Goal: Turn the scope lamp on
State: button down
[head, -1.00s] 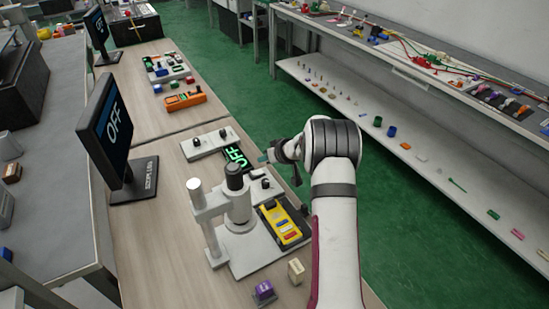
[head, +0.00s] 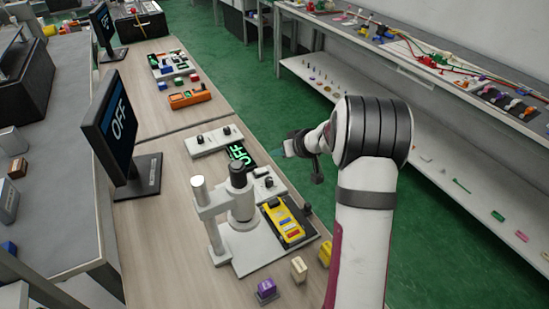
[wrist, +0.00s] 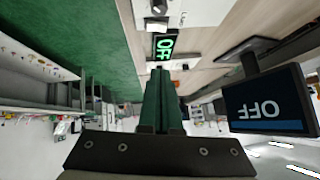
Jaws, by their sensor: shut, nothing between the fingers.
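A monitor reading OFF (head: 118,128) stands on the bench at left, its stand carrying a label too small to read surely. It also shows upside down in the wrist view (wrist: 268,108). A small dark display with green OFF letters (head: 241,154) lies between a pale fixture with dark knobs (head: 213,141) and a second pale fixture (head: 266,187). The green display also shows in the wrist view (wrist: 163,46). A grey scope stand (head: 222,215) is nearer. My gripper (head: 277,155) is shut and empty, right of the green display and apart from the fixtures; its green fingers fill the wrist view's middle (wrist: 163,105).
A yellow block-like device (head: 285,222) lies beside the scope stand. Small purple (head: 266,289), cream (head: 299,268) and yellow (head: 325,253) blocks are near the front. An orange device (head: 189,98) is farther back. Green floor (head: 260,100) is open right of the bench.

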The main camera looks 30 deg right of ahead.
send_over(261, 171)
jog(key=s, duration=0.1)
jog(key=f, duration=0.7)
jog(key=shift+d, duration=0.3)
jog(key=f, duration=0.2)
jog(key=shift+a+f, duration=0.25)
jog(key=shift+f, duration=0.1)
jog(key=shift+a+f, duration=0.1)
jog(key=shift+f, duration=0.5)
